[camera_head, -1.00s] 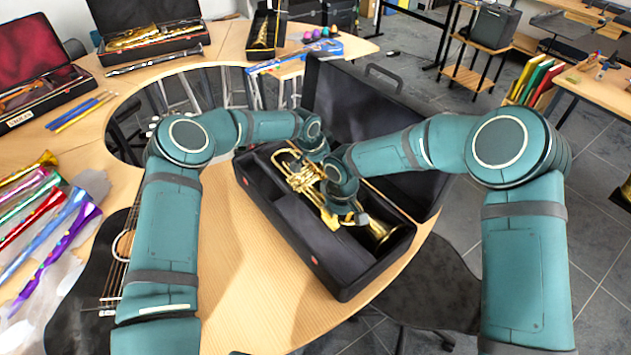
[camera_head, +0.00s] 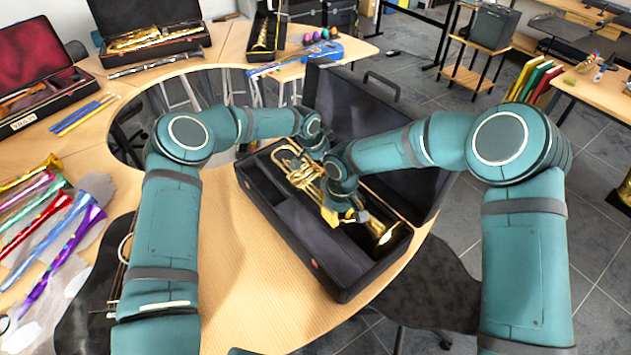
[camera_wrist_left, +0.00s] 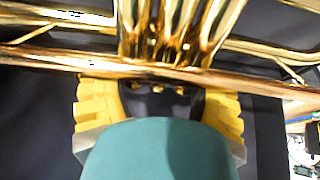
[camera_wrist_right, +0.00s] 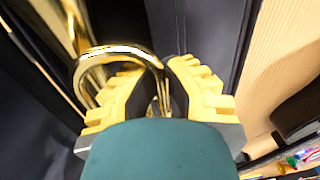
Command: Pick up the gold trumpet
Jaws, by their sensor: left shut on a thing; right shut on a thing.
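The gold trumpet (camera_head: 301,172) is over its open black case (camera_head: 343,283), its bell (camera_head: 386,236) toward the right end. Whether it touches the case lining is hard to tell. My right gripper (camera_head: 345,213) is shut on the trumpet's tubing near the bell end; the right wrist view shows a curved gold tube (camera_wrist_right: 118,52) between its yellow fingers (camera_wrist_right: 164,90). My left gripper is mostly hidden behind its own arm in the head view. In the left wrist view its yellow fingers (camera_wrist_left: 158,100) are shut at the trumpet's valve tubing (camera_wrist_left: 165,35), and the exact contact is hidden.
The case lid (camera_head: 365,112) stands open behind the trumpet. The wooden table (camera_head: 262,262) is bare left of the case. Colourful horns (camera_head: 50,225) lie at the far left.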

